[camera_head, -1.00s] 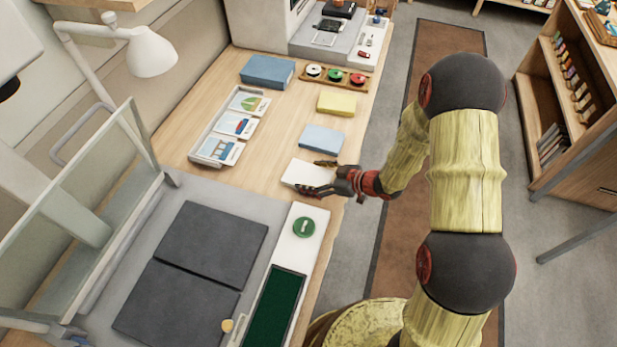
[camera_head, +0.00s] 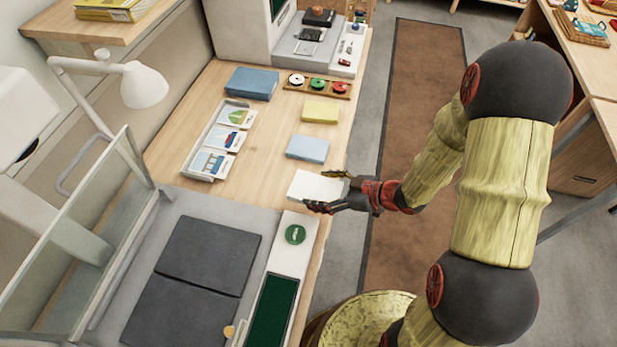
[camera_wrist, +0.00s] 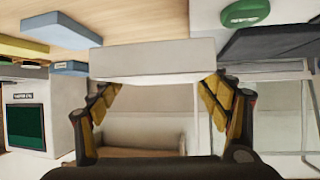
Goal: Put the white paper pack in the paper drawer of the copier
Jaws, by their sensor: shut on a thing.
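In the wrist view the pack (camera_wrist: 153,62) shows as a pale block between the two finger tips of my gripper (camera_wrist: 160,85). I cannot tell how far it is above the desk top. A white machine with a dark screen (camera_head: 248,28) stands at the far end of the desk and may be the copier. I cannot make out an open paper drawer.
A light blue pack (camera_head: 307,148), a yellow pack (camera_head: 320,112) and a blue box (camera_head: 251,83) lie on the desk. A card tray (camera_head: 206,162) is to the left. A grey bed with dark pads (camera_head: 210,255) is in front.

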